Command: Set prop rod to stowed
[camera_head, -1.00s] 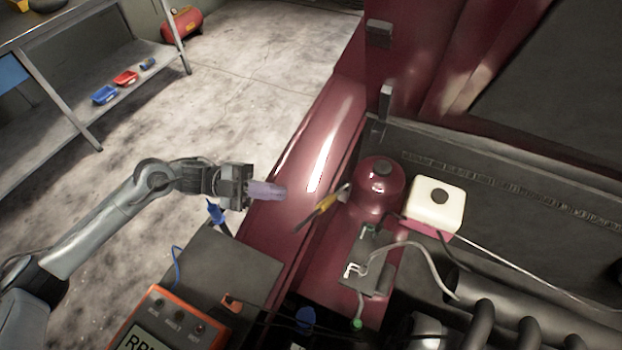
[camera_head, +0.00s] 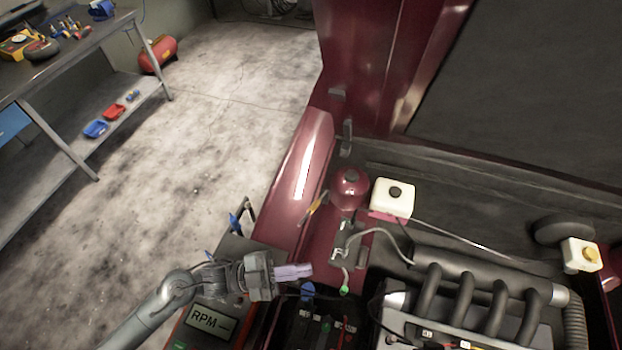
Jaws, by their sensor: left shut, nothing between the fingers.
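A thin pale rod (camera_head: 460,238) runs across the engine bay from beside the white reservoir toward the right. It looks like the prop rod, but I cannot be sure. A short yellow-handled piece (camera_head: 317,205) lies slanted by the inner edge of the red fender; I cannot tell whether it belongs to the rod. My left gripper (camera_head: 298,271) is shut and empty, its pale purple fingers pointing right. It is over the front left of the bay, near the RPM meter and apart from the rod and the yellow piece. My right gripper is out of view.
The red fender (camera_head: 300,165), red dome (camera_head: 349,190) and white reservoir (camera_head: 392,198) stand beyond my left gripper. The RPM meter (camera_head: 208,319) is below it. The engine's dark pipes (camera_head: 465,297) fill the right. Open floor (camera_head: 200,130) lies left.

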